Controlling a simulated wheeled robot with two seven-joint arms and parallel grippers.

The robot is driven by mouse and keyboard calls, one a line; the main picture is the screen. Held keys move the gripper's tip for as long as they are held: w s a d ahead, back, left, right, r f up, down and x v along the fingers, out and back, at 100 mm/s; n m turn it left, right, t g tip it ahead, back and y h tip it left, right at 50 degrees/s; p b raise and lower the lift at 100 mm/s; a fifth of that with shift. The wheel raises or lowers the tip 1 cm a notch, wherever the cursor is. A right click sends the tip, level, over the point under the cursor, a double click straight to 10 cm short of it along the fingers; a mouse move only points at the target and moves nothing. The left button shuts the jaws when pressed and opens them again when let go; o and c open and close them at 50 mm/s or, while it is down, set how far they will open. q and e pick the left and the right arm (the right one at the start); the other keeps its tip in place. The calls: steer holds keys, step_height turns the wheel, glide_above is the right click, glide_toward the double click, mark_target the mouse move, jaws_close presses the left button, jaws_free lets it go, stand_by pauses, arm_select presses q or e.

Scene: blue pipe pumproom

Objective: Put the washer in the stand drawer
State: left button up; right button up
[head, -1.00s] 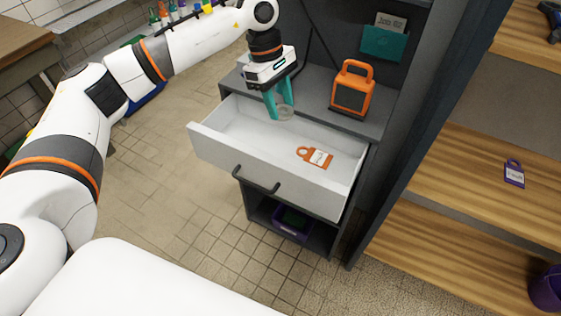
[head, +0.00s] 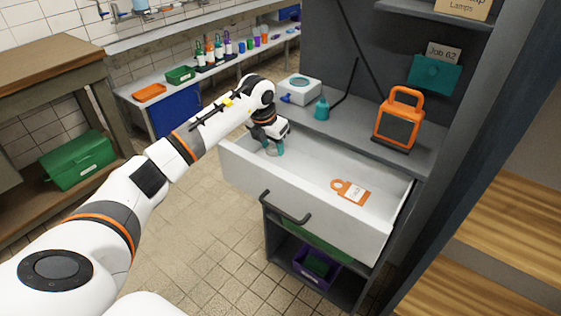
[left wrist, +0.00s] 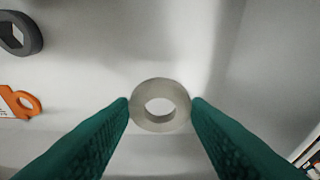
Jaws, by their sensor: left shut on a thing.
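The washer (left wrist: 160,106) is a pale grey ring between the teal fingers of my left gripper (head: 270,151), which is shut on it. In the head view the washer is hardly visible beside the fingertips. The stand drawer (head: 300,190) is light grey and pulled open. My left gripper reaches down inside its left end. The wrist view shows the pale drawer interior behind the washer; the gap to the floor is unclear. My right gripper is not in view.
An orange tag (head: 351,191) lies in the drawer. A dark grey ring (left wrist: 18,34) shows in the wrist view. An orange lamp (head: 399,119), a teal bottle (head: 322,108) and a white box (head: 299,90) stand on the surface behind. The drawer's middle is clear.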

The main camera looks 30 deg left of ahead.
mark_target(271, 152)
arm_select(q)
steer(key=shift+f, duration=2.25)
steer(key=shift+f, duration=0.15)
steer(key=o, duration=1)
